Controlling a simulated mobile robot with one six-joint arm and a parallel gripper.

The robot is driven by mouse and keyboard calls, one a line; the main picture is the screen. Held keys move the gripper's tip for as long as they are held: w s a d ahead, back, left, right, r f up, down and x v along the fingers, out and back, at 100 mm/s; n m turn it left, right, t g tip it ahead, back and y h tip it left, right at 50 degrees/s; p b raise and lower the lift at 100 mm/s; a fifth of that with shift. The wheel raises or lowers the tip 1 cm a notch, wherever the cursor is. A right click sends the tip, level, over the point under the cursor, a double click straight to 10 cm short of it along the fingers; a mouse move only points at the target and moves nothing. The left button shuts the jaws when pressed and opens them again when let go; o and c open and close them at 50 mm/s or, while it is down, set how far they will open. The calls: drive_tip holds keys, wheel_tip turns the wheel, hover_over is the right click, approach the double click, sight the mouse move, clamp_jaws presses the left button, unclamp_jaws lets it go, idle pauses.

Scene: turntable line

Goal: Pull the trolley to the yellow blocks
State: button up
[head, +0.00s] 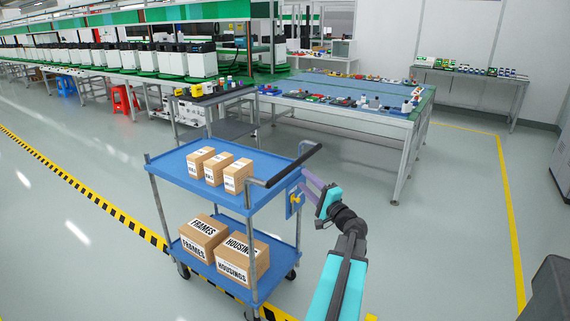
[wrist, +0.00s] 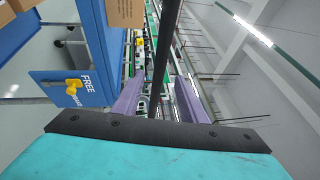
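The blue two-shelf trolley (head: 170,165) stands on the floor, with cartons on both shelves. Its dark handle bar (head: 292,166) is at its right end. My gripper (head: 304,182), with purple fingers, is at that handle. In the wrist view the dark bar (wrist: 162,50) runs between the fingers (wrist: 158,100), with gaps on both sides, so the gripper looks open around it. A blue plate on the trolley (wrist: 50,78) carries a yellow lever (wrist: 73,84) beside the word FREE. A small yellow patch (head: 371,317) shows at the bottom edge; I cannot tell whether it is a block.
Black-and-yellow floor tape (head: 85,190) runs past the trolley's left side. A workbench with small parts (head: 350,90) stands behind and right. A yellow floor line (head: 510,215) runs at the right, near a dark object (head: 548,290).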

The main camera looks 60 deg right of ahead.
drive_tip(key=p+x, duration=0.2)
drive_tip(key=x, duration=1.1)
drive_tip(key=shift+w, duration=0.3)
drive_tip(key=shift+d+r, duration=0.1)
drive_tip(key=shift+c, duration=0.3)
clamp_jaws()
